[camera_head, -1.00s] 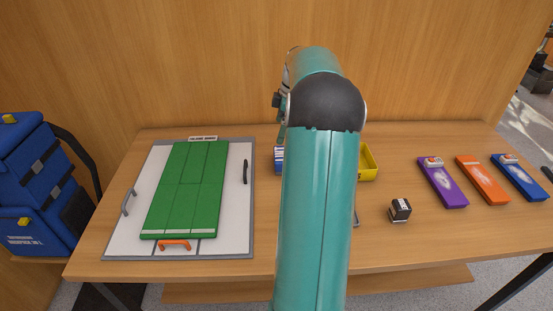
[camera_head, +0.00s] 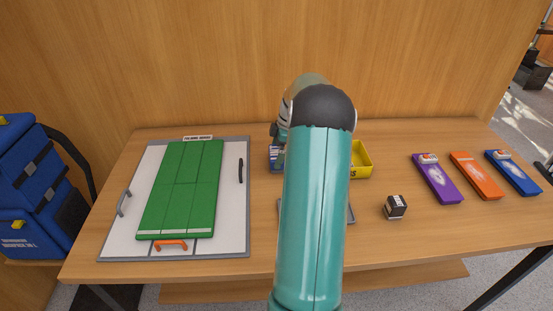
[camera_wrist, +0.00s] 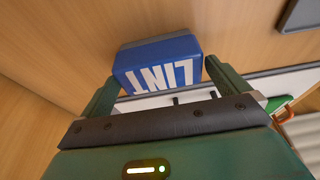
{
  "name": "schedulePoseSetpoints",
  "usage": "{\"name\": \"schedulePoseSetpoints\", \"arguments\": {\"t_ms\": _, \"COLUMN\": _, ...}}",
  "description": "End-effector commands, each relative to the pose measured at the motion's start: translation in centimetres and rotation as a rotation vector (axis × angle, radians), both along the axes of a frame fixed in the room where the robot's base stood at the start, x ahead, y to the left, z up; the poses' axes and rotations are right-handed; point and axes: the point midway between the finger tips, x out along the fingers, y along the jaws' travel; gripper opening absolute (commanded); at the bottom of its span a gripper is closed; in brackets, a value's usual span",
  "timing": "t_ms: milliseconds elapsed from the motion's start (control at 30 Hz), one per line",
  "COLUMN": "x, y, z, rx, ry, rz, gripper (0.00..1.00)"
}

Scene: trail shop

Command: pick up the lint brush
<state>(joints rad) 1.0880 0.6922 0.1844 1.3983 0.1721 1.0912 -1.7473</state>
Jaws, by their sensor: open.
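The lint brush (camera_wrist: 158,64) shows in the wrist view as a blue block with large white "LINT" lettering, upside down in the picture. My gripper (camera_wrist: 160,82) is open, with one dark green finger to each side of the block's near end. The block is in line with the gap between the fingers; I cannot tell how deep it is between them. In the head view, a blue and white part of the lint brush (camera_head: 275,156) shows at the left edge of my arm, which hides the rest of it and my gripper.
A yellow bin (camera_head: 361,160) stands right of my arm. A grey tray edge (camera_head: 351,213) shows beside it. A green folded board (camera_head: 182,190) lies left.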

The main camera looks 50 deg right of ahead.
Motion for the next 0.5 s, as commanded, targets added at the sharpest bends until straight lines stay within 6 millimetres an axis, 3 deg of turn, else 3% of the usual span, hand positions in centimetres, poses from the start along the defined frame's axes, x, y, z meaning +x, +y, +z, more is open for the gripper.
{"name": "schedulePoseSetpoints", "arguments": {"t_ms": 167, "x": 0.6, "y": 0.4, "z": -2.6, "rx": 0.002, "ry": 0.002, "rz": 0.0, "gripper": 1.0}}
{"name": "schedulePoseSetpoints", "arguments": {"t_ms": 400, "x": 0.6, "y": 0.5, "z": -2.9, "rx": -0.001, "ry": 0.0, "rz": -0.001, "gripper": 1.0}}
{"name": "schedulePoseSetpoints", "arguments": {"t_ms": 433, "x": 0.6, "y": 0.5, "z": -2.9, "rx": 0.0, "ry": 0.0, "rz": -0.001, "gripper": 0.98}}
{"name": "schedulePoseSetpoints", "arguments": {"t_ms": 500, "x": 0.7, "y": 0.5, "z": -2.9, "rx": 0.0, "ry": 0.0, "rz": -0.001, "gripper": 0.84}}
